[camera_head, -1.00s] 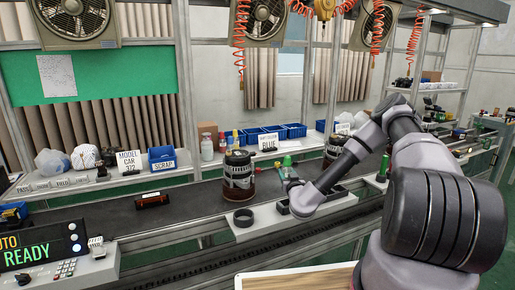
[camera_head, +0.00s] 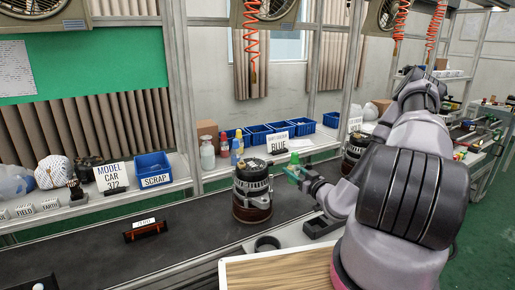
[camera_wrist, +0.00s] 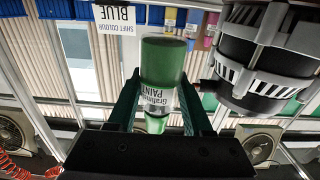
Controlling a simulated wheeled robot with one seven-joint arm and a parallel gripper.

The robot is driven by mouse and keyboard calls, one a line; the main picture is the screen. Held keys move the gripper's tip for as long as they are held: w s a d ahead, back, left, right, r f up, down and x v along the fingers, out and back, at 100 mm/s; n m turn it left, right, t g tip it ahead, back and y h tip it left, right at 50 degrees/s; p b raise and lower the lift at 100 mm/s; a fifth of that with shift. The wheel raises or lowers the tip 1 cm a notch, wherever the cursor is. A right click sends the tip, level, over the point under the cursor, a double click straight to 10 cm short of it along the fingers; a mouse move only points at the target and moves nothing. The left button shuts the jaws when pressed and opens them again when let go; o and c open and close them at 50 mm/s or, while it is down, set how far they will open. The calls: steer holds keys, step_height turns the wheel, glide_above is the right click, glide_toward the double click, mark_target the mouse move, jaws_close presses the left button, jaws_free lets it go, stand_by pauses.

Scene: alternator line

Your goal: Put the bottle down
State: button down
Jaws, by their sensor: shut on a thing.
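A green bottle (camera_wrist: 162,66) with a white paint label is between the two fingers of my gripper (camera_wrist: 158,100) in the wrist view. The gripper is shut on it. In the head view the bottle (camera_head: 293,163) shows small and green at the end of my arm, and my gripper (camera_head: 298,174) is partly hidden. It is held just right of an alternator (camera_head: 252,193) on the dark conveyor, at about the height of its top. The wrist picture appears upside down, with the alternator (camera_wrist: 265,60) close on the right.
A dark conveyor (camera_head: 190,225) runs across, with a small tagged block (camera_head: 146,230) on it. Behind it, a shelf holds blue bins (camera_head: 256,137), several bottles (camera_head: 207,153), a SCRAP bin (camera_head: 153,168) and a BLUE sign (camera_head: 277,142). A wooden-topped surface (camera_head: 275,272) is in front.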

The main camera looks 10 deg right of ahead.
steer(key=x, duration=3)
steer(key=shift+w, duration=0.1)
steer(key=shift+f, duration=1.8)
steer(key=shift+f, duration=0.15)
steer(key=shift+c, duration=1.6)
jaws_free()
steer(key=v, duration=1.2)
